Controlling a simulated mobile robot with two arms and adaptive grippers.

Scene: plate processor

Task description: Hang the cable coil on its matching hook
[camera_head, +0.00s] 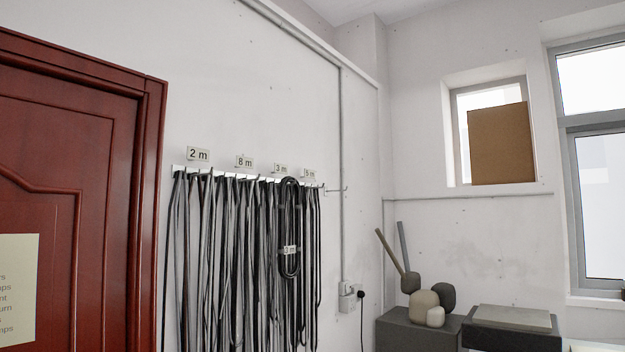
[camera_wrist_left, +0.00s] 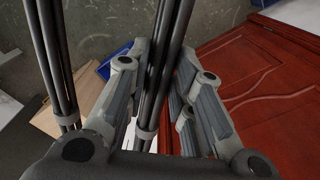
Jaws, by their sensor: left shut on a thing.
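My left gripper (camera_wrist_left: 164,78) is shut on a dark cable coil (camera_wrist_left: 172,30), with strands running between its fingers. A second group of dark strands (camera_wrist_left: 45,50) with a grey band runs at the left in the wrist view; I cannot tell whether it is the same coil. In the head view, a white hook rail (camera_head: 180,169) carries labels 2 m (camera_head: 198,154), 8 m (camera_head: 244,162), 3 m (camera_head: 281,169) and 5 m (camera_head: 310,174), with dark and grey cables hanging beneath. A shorter looped coil with a small tag (camera_head: 290,248) shows before the right-hand cables; its number is unclear. Neither gripper shows in the head view.
A red door (camera_head: 60,140) stands left of the rail. A socket with a black plug (camera_head: 350,290) is on the wall to the right. Dark boxes (camera_head: 415,335) with rounded objects stand at lower right. The wrist view shows a red panelled surface (camera_wrist_left: 270,90).

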